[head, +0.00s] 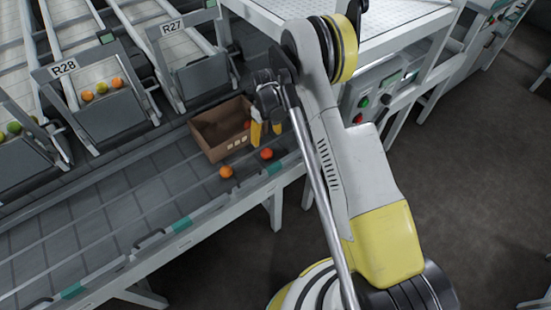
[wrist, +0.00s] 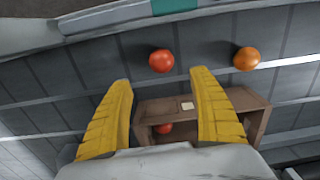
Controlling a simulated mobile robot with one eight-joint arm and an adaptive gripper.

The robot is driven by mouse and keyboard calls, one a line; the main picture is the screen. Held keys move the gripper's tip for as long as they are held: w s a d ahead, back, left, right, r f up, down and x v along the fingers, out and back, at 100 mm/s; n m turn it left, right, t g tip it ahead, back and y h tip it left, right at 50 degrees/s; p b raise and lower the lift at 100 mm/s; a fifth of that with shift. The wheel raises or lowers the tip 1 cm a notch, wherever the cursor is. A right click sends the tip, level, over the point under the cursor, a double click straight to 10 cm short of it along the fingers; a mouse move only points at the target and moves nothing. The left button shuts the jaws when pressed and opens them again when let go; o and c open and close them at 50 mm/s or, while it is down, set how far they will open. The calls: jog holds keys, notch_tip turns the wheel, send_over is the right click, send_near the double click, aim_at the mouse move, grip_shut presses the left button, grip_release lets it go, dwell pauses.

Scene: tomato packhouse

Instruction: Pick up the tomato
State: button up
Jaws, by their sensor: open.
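My gripper (wrist: 164,82) has two yellow fingers spread open with nothing between them. In the head view my gripper (head: 265,132) hangs beside the right end of a cardboard box. A red tomato (wrist: 161,60) lies on the grey conveyor, just beyond the fingertips in the wrist view; it also shows in the head view (head: 266,154). An orange tomato (wrist: 246,59) lies to its right in the wrist view and left of it in the head view (head: 225,171). Another red tomato (wrist: 163,128) is in the box, partly hidden by the box wall and my gripper.
The open cardboard box (head: 235,145) stands on the conveyor (head: 110,205). A side rail (head: 180,228) runs along the near edge. A control panel (head: 385,90) stands at right.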

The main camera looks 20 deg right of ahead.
aim_at(266, 150)
notch_tip(266, 150, down, 5)
jog(key=shift+w+a+f+b, duration=0.1)
jog(key=shift+w+f+b, duration=0.1)
jog(key=shift+b, duration=0.8)
jog(key=f+b, duration=0.1)
jog(key=f, duration=0.1)
jog(key=f+b, duration=0.2)
jog(key=f, duration=0.1)
jog(key=shift+s+a+f, duration=0.1)
jog(key=shift+s+f, duration=0.1)
jog(key=shift+r, duration=0.1)
jog(key=c, duration=0.9)
